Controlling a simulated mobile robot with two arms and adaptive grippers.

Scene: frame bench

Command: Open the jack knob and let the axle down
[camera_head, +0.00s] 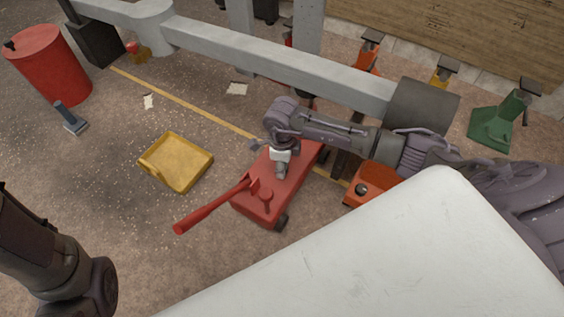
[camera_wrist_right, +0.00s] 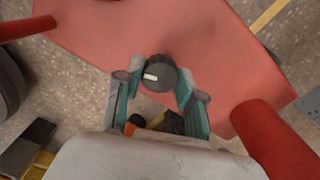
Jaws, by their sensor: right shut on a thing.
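The red floor jack (camera_head: 255,210) lies on the floor in the middle of the head view, its long red handle (camera_head: 212,207) pointing to the lower left. Its dark round knob with a white mark (camera_wrist_right: 160,74) sits on the red body in the right wrist view. My right gripper (camera_head: 281,170) is over the jack, its two fingers (camera_wrist_right: 161,88) shut on the knob from both sides. The grey axle (camera_head: 280,62) runs above the floor behind the jack, with a dark drum (camera_head: 420,106) at its right end. My arm hides where jack and axle meet. My left gripper is not in view.
A yellow tray (camera_head: 150,171) lies left of the jack. A red drum (camera_head: 50,66) stands at the far left. Orange stands (camera_head: 367,58) and a green stand (camera_head: 490,125) are at the back right; an orange object (camera_head: 372,186) is right of the jack. A pale surface (camera_head: 400,250) fills the front.

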